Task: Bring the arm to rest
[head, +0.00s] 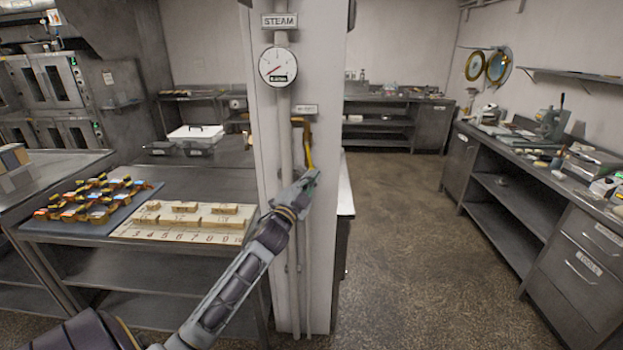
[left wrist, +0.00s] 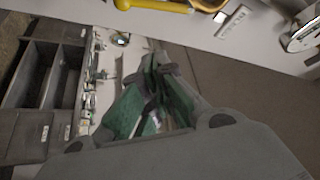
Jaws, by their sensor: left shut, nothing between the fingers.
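My left arm reaches up from the bottom left in the head view. Its gripper (head: 312,176) is in front of the pillar, just below a yellow valve lever (head: 309,150) on the steam pipe. In the left wrist view the gripper (left wrist: 155,62) shows green-padded fingers closed together with nothing between them. The yellow lever (left wrist: 155,5) shows at the top edge there, apart from the fingertips. My right gripper is in neither view.
The pillar (head: 325,90) carries a pressure gauge (head: 278,67) and a STEAM sign (head: 280,20). A table at left holds a numbered board (head: 180,232) and a blue mat (head: 60,226) with small coloured items. A counter (head: 535,180) runs along the right. The floor (head: 430,230) between is clear.

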